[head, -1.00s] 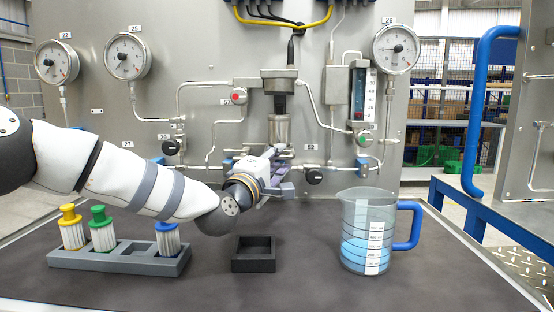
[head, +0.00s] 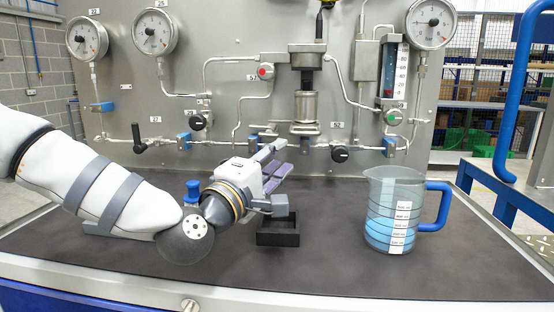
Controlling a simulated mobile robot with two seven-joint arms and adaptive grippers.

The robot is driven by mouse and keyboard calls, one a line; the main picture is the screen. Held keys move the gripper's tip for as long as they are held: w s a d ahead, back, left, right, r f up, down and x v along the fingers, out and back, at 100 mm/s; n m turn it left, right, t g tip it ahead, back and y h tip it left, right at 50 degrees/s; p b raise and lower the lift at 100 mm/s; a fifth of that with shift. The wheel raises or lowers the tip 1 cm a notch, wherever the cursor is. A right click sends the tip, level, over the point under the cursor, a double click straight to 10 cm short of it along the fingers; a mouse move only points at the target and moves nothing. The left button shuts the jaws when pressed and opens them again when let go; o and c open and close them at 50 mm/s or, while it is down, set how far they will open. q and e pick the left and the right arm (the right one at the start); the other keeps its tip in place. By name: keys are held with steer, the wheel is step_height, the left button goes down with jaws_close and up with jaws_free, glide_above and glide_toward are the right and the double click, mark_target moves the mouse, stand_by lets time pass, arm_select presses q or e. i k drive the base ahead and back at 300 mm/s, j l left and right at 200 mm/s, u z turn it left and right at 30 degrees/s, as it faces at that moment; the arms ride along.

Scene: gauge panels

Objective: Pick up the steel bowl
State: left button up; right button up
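The steel bowl (head: 305,107) is a shiny upright cylinder hanging under a grey housing (head: 307,57) on the panel, right of centre in the head view. My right gripper is not in view.
A jug (head: 393,205) with blue liquid and a blue handle stands on the bench at right. A black square tray (head: 279,239) lies below my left gripper. A blue-capped cylinder (head: 192,188) shows behind my arm. The front middle of the bench is clear.

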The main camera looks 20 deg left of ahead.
mark_target(306, 102)
steer(key=k+j, duration=0.1)
steer(key=k, duration=0.4)
steer(key=k+j, duration=0.1)
steer(key=k, duration=0.4)
